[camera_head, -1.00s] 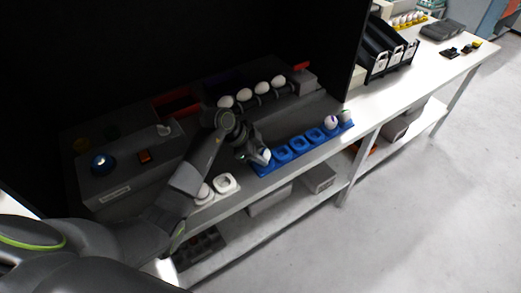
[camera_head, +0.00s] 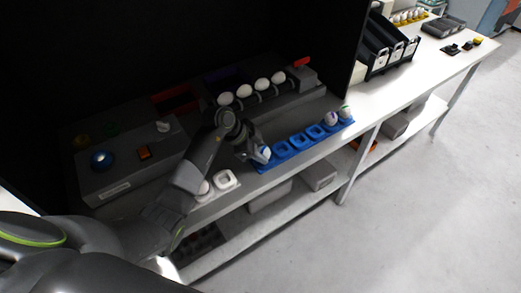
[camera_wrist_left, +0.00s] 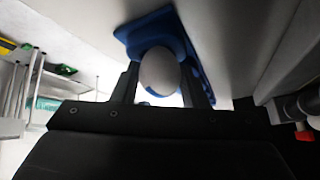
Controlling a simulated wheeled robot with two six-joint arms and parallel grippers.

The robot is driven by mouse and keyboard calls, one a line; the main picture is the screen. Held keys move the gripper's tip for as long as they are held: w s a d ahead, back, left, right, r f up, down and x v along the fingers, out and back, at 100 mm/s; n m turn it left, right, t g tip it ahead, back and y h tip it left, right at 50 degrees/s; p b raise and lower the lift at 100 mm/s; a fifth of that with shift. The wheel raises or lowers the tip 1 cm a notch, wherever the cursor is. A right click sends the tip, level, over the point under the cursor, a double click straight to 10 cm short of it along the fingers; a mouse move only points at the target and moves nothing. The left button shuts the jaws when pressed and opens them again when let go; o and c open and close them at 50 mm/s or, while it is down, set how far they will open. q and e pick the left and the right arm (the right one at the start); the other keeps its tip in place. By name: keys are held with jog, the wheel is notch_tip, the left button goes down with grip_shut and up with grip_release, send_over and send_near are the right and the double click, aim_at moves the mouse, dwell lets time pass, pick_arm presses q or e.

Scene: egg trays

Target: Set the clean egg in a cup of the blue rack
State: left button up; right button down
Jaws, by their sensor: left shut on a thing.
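My left gripper (camera_head: 262,152) is shut on a whitish egg (camera_wrist_left: 159,72) and holds it at the left end of the blue rack (camera_head: 301,140). A small blue patch shows low on the egg in the left wrist view, where the rack (camera_wrist_left: 136,33) lies just beyond it. I cannot tell whether the egg touches its cup. Several rack cups in the middle are empty. Two eggs sit at the rack's right end: one with a purple mark (camera_head: 331,117) and one with a green mark (camera_head: 346,111). My right gripper is not in view.
A white holder (camera_head: 225,180) with an egg (camera_head: 203,188) stands left of the rack. Black file trays (camera_head: 385,50) stand right; the white bench between is clear.

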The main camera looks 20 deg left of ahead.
pick_arm(q)
jog(key=o, duration=0.7)
jog(key=b+v, duration=0.1)
jog(key=v, duration=1.6)
jog(key=shift+s+a+r+b, duration=0.1)
jog(key=shift+a+b, duration=0.05)
jog(key=shift+b, duration=0.25)
